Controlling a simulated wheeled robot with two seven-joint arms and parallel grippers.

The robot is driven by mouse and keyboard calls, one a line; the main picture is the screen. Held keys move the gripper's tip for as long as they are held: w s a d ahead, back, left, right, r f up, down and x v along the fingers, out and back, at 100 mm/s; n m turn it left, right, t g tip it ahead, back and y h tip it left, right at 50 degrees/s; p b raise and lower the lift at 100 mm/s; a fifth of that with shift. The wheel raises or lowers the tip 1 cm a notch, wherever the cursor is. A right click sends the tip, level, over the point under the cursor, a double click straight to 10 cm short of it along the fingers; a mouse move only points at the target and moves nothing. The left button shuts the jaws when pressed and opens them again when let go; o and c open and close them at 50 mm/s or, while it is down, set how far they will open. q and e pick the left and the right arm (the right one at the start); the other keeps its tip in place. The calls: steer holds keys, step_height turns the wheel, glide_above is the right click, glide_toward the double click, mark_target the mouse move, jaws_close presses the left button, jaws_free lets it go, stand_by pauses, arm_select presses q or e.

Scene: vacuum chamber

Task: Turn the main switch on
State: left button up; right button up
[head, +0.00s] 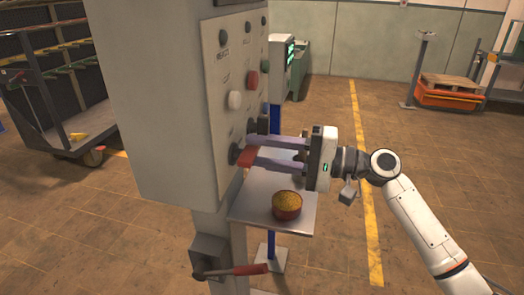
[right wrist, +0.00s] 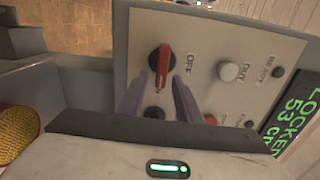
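A rotary switch with a red handle on a round black base (right wrist: 162,58) is on the grey panel, beside the printed word OFF. It also shows low on the panel in the head view (head: 246,157). In the right wrist view the handle points along the fingers. My right gripper (head: 262,150) reaches the panel from the right with its two purple fingers apart. In the right wrist view the fingertips (right wrist: 160,80) lie on either side of the handle's near end, with gaps showing; I cannot tell whether either touches. My left gripper is not in view.
White, red and dark buttons sit above the switch on the panel (head: 226,70). A lever with a red grip (head: 250,270) sticks out below the cabinet.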

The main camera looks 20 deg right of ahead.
steer(key=b+v, duration=0.2)
steer(key=v, duration=0.8)
steer(key=shift+b, duration=0.35)
steer(key=shift+s+d, duration=0.15)
